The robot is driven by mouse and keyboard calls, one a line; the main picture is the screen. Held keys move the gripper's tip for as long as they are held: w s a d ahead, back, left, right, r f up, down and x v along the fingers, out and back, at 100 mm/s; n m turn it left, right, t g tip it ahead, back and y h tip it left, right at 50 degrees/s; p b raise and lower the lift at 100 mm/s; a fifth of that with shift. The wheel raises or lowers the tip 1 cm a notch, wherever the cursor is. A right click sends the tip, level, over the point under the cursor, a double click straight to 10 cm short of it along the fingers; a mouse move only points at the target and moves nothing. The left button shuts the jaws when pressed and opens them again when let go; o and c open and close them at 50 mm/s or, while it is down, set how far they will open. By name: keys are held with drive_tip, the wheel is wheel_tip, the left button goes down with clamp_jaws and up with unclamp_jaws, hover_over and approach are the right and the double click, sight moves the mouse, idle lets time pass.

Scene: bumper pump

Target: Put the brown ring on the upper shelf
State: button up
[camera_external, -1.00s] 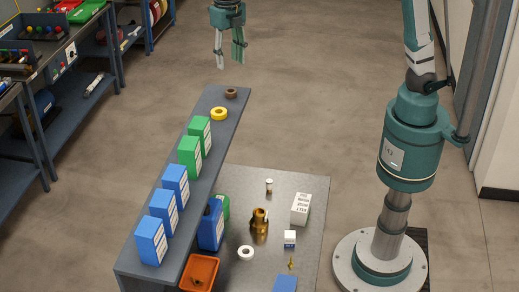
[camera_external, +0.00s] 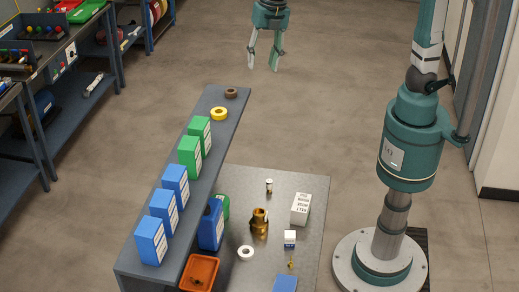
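The brown ring (camera_external: 231,93) lies flat near the far end of the upper shelf (camera_external: 222,135), just beyond a yellow ring (camera_external: 219,114). My gripper (camera_external: 264,67) hangs in the air in the picture above and to the right of the brown ring, clear of the shelf. Its two fingers point down and are apart, with nothing between them.
Green boxes (camera_external: 190,155) and blue boxes (camera_external: 163,207) stand in a row along the shelf. On the table (camera_external: 300,180) below are a brass fitting (camera_external: 259,224), a white ring (camera_external: 246,253), a white box (camera_external: 301,209) and an orange bin (camera_external: 200,271).

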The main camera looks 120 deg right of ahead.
drive_tip(key=s+a+f+m+t, duration=0.1)
drive_tip(key=s+a+f+m, duration=0.3)
drive_tip(key=s, duration=0.4)
drive_tip(key=s+a+f+m+t, duration=0.2)
drive_tip(key=s+a+f+m, duration=0.2)
drive_tip(key=s+a+m, duration=0.2)
drive_tip(key=s+a+f+m+t, duration=0.2)
drive_tip(key=s+a+f+m, duration=0.2)
drive_tip(key=s+a, duration=0.5)
drive_tip(key=shift+s+a+m+y, duration=0.3)
drive_tip(key=shift+s+m, duration=0.1)
drive_tip(key=shift+s, duration=0.2)
